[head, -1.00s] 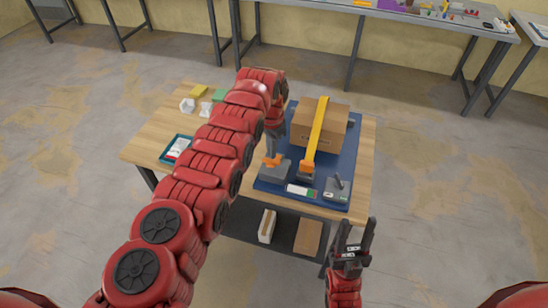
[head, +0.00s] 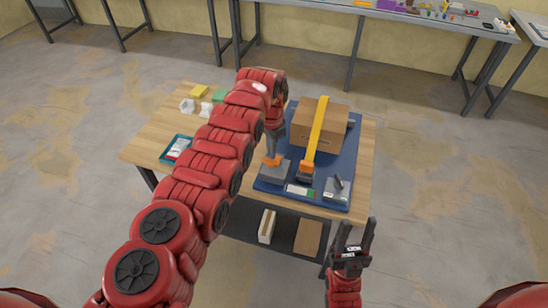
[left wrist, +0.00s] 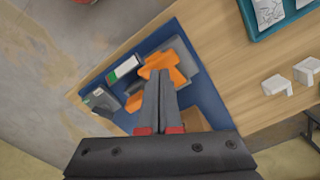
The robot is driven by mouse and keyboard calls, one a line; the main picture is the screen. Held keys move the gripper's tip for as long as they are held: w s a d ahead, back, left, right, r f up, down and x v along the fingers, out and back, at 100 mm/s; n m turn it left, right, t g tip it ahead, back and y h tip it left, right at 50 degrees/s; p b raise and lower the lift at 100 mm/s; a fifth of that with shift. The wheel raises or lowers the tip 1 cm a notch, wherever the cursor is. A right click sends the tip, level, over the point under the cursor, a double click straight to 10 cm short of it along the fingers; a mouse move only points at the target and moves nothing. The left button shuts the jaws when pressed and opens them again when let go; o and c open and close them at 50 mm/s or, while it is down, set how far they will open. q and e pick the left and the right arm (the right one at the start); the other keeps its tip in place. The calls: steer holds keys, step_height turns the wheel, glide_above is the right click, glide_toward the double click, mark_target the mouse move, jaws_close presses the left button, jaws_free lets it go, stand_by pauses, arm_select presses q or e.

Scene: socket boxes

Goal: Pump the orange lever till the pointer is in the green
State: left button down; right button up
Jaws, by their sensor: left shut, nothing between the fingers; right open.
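The orange lever (head: 271,161) stands on a grey block on the blue board, left of the strapped box. It also shows in the left wrist view (left wrist: 165,66), just beyond my fingertips. My left gripper (head: 272,152) is shut and empty, pointing down at the lever; I cannot tell whether it touches. Its closed fingers show in the left wrist view (left wrist: 158,78). The gauge strip (head: 299,190), white with green and red, lies at the board's front; its pointer is too small to read. My right gripper (head: 353,240) is open and empty, off the table's front right.
A yellow strap (head: 319,125) crosses a cardboard box (head: 337,127) on the blue board (head: 264,187). A grey device (head: 337,191) stands at front right. A teal tray (head: 168,158) and small white blocks (head: 188,105) lie left. My left arm hides part of the table.

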mark_target(272, 164)
arm_select(q)
steer(key=shift+f, duration=0.1)
stand_by(0.4)
step_height(272, 164, down, 6)
steer(key=b, duration=0.6)
steer(key=shift+f, duration=0.15)
step_height(272, 164, up, 5)
steer(key=p, duration=0.3)
steer(key=shift+f, duration=0.2)
steer(key=shift+r+p, duration=0.35)
steer(key=shift+r, duration=0.05)
steer(key=shift+f, duration=0.1)
